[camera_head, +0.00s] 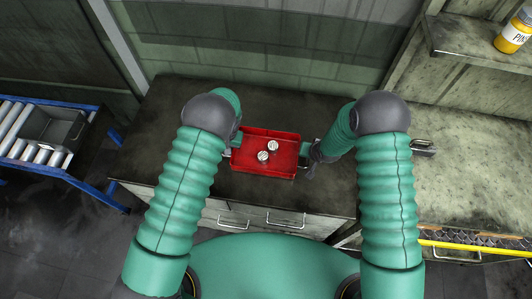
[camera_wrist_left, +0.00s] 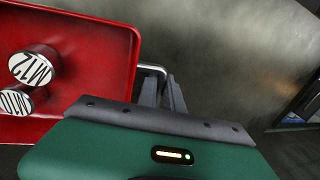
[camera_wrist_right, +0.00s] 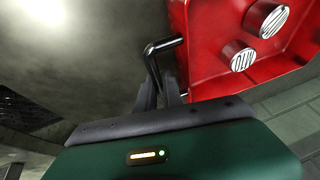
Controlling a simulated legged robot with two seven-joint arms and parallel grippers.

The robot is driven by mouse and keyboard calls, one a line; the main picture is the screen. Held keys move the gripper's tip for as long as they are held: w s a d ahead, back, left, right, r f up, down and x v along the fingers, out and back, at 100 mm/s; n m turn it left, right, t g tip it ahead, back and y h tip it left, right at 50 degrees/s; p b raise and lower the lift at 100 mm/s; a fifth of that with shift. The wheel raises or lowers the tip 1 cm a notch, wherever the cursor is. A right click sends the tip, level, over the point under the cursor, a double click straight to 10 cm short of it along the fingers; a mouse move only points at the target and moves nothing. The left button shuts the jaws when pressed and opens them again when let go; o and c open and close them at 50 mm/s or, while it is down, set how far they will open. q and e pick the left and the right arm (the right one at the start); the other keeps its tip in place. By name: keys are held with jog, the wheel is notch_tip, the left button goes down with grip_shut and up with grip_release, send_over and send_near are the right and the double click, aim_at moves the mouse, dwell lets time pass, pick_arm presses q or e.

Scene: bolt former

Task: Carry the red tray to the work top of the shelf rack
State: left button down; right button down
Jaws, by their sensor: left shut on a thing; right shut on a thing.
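The red tray (camera_head: 283,169) is over the dark cabinet top in the middle of the head view, looking roughly level. I cannot tell whether it touches that top. Two round bolt parts lie in it, marked M12 (camera_wrist_left: 30,68) and M10 (camera_wrist_left: 16,102) in the left wrist view. My left gripper (camera_wrist_left: 163,92) is shut on the tray's bar handle at its left end. My right gripper (camera_wrist_right: 160,88) is shut on the dark bar handle (camera_wrist_right: 152,52) at its right end. The shelf rack's pale work top (camera_head: 470,160) is at the right.
The dark cabinet top (camera_head: 165,115) is bare around the tray. A shelf (camera_head: 475,52) with a yellow jar (camera_head: 514,36) overhangs the back of the pale work top. A yellow rail (camera_head: 470,250) runs along its front. A roller conveyor (camera_head: 40,140) with a grey bin (camera_head: 52,127) stands left.

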pick_arm(q)
jog(key=shift+w+r, duration=0.1)
jog(key=shift+r, duration=0.05)
pick_arm(e)
jog(key=shift+w+r, duration=0.1)
dwell(0.4)
